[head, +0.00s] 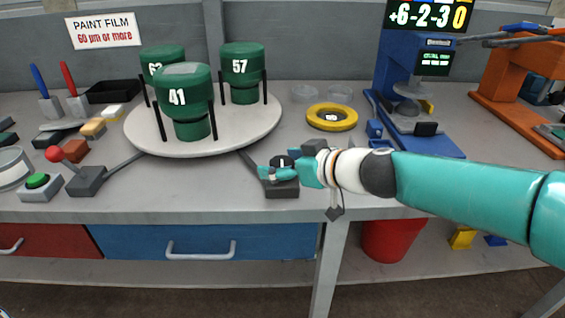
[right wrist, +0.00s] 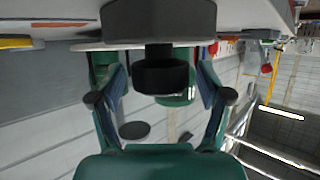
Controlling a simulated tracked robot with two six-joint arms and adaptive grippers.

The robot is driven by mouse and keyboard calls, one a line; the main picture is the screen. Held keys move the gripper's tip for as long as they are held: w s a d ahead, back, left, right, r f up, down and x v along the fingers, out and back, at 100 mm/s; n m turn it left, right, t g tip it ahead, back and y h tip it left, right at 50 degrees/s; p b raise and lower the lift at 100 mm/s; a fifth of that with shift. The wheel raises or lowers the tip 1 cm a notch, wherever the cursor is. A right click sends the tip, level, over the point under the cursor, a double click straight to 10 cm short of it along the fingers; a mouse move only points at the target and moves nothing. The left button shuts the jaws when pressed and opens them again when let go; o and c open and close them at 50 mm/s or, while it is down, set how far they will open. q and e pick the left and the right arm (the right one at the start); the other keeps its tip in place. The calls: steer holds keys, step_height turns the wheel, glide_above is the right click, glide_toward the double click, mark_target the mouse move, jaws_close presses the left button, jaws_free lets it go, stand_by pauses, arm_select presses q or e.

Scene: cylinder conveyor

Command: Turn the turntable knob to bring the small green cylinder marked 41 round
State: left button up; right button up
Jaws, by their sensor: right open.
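The round pale turntable (head: 225,140) carries three green cylinders. The one marked 41 (head: 187,97) stands at the front, the one marked 57 (head: 242,68) at the back right, and another (head: 160,54) at the back left, partly hidden. The dark turntable knob (head: 282,160) sits on a dark box (head: 282,191) at the bench's front edge. In the right wrist view the black knob (right wrist: 162,76) lies between my fingers. My right gripper (head: 277,172) is open, a finger to either side of the knob; contact cannot be told. My left gripper is not in view.
A yellow ring (head: 332,117) lies behind my right gripper. A blue press-like device (head: 412,85) and an orange one (head: 525,85) stand at right. A red-knobbed lever (head: 75,165) and green button (head: 38,181) are at left.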

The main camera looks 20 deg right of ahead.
steer(key=shift+c, duration=0.2)
steer(key=c, duration=1.1)
